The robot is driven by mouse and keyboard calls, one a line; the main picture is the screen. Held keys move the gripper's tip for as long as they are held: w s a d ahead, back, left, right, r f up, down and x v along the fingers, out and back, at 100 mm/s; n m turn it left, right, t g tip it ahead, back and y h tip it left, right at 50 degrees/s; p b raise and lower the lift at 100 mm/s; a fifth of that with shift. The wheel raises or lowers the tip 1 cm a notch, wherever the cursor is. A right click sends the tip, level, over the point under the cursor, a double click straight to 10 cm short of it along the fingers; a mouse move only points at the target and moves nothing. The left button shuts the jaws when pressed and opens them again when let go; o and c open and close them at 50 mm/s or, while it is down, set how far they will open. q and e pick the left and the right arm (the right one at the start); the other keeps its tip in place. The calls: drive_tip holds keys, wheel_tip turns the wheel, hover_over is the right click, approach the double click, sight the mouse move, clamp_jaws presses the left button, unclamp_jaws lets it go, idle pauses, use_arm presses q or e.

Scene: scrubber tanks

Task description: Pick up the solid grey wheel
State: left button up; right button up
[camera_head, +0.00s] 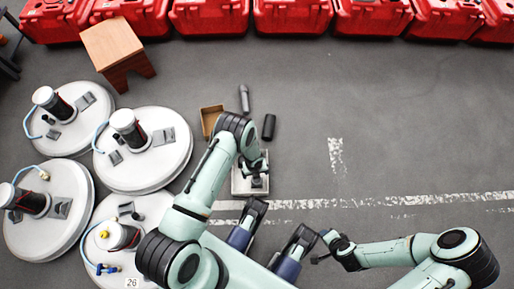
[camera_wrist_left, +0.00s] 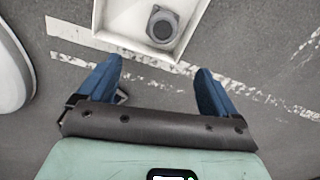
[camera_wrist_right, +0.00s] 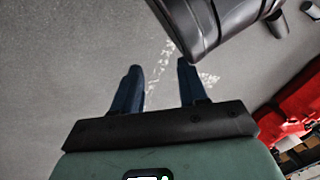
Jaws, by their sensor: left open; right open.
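My right gripper (camera_wrist_right: 157,78) is open and empty over bare floor. It also shows in the head view (camera_head: 320,247), apart from the tray.
White round tanks (camera_head: 150,165) stand at left. A wooden stool (camera_head: 118,50) and red cases (camera_head: 290,15) are at the back. An open brown box (camera_head: 208,112) and a dark cylinder (camera_head: 269,127) lie beyond the tray. The right floor is clear.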

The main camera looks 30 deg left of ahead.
use_arm(q)
drive_tip(key=m, duration=0.1)
drive_tip(key=m+b, duration=0.1)
drive_tip(key=b, duration=0.2)
hover_over(257, 181)
drive_tip(key=f, duration=0.5)
drive_tip(key=a+f, duration=0.1)
drive_tip(key=f, duration=0.2)
drive_tip(key=shift+w+f, duration=0.15)
drive_tip(key=f, duration=0.1)
drive_tip(key=f+b, duration=0.1)
drive_tip(key=f, duration=0.1)
drive_tip(key=f+b, duration=0.1)
drive_tip(key=f, duration=0.1)
drive_tip(key=shift+d+f, duration=0.15)
drive_tip(key=shift+d, duration=0.15)
drive_tip(key=shift+f, duration=0.2)
drive_tip(key=c, duration=1.2)
use_arm(e)
drive_tip(key=s+d+f+g, duration=0.1)
drive_tip(key=s+f+g, duration=0.3)
drive_tip(key=s+f, duration=0.3)
drive_tip(key=s, duration=0.3)
drive_tip(key=shift+s+d+m, duration=0.15)
drive_tip(key=shift+s+m, duration=0.1)
drive_tip(key=shift+m, duration=0.15)
